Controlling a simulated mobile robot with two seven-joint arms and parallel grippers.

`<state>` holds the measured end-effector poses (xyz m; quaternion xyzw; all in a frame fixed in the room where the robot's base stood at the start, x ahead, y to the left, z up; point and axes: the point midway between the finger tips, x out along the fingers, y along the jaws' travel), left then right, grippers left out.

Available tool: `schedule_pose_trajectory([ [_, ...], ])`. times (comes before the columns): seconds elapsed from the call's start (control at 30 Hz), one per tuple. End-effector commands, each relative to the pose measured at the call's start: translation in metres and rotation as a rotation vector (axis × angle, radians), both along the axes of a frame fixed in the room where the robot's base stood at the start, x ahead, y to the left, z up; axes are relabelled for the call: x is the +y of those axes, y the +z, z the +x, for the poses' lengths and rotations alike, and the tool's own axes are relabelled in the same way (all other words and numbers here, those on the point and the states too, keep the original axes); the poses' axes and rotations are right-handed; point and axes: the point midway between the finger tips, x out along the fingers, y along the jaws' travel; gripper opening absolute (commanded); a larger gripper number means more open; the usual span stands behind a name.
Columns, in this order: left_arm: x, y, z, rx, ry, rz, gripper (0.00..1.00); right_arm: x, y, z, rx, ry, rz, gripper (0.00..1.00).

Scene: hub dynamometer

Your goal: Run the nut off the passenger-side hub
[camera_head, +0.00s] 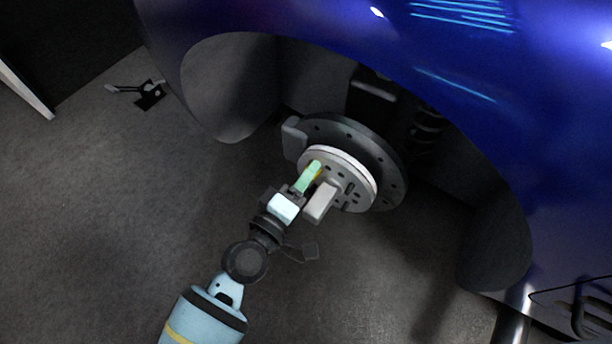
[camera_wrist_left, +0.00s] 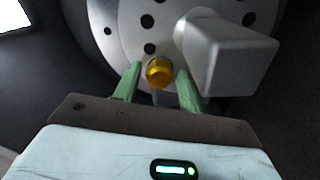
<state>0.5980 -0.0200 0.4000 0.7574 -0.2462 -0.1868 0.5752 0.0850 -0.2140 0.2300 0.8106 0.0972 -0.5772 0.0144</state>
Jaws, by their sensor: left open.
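The gold nut (camera_wrist_left: 159,72) sits on the face of the pale round hub (camera_wrist_left: 120,18), near its lower edge, in the left wrist view. My left gripper (camera_wrist_left: 158,76) is open, with one green finger on each side of the nut. Small gaps seem to show between fingers and nut; I cannot tell how deep the fingers reach. In the head view the left gripper (camera_head: 308,178) is at the left part of the hub (camera_head: 352,165), and only a sliver of yellow shows beside its finger. My right gripper is not in view.
A grey box-shaped block (camera_head: 321,203) juts from the hub close beside the fingers; it also shows in the wrist view (camera_wrist_left: 230,60). A dark brake disc (camera_head: 393,190) is behind the hub. The blue car body (camera_head: 300,25) arches above. The floor at left is mostly clear.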

Motion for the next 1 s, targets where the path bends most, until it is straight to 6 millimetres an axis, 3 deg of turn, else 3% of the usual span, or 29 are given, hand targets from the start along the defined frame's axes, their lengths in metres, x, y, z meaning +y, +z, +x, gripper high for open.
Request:
schedule_pose_trajectory([
  [1.0,0.0,0.002,0.0,-0.576,0.0,0.793,0.41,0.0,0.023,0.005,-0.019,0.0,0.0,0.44],
])
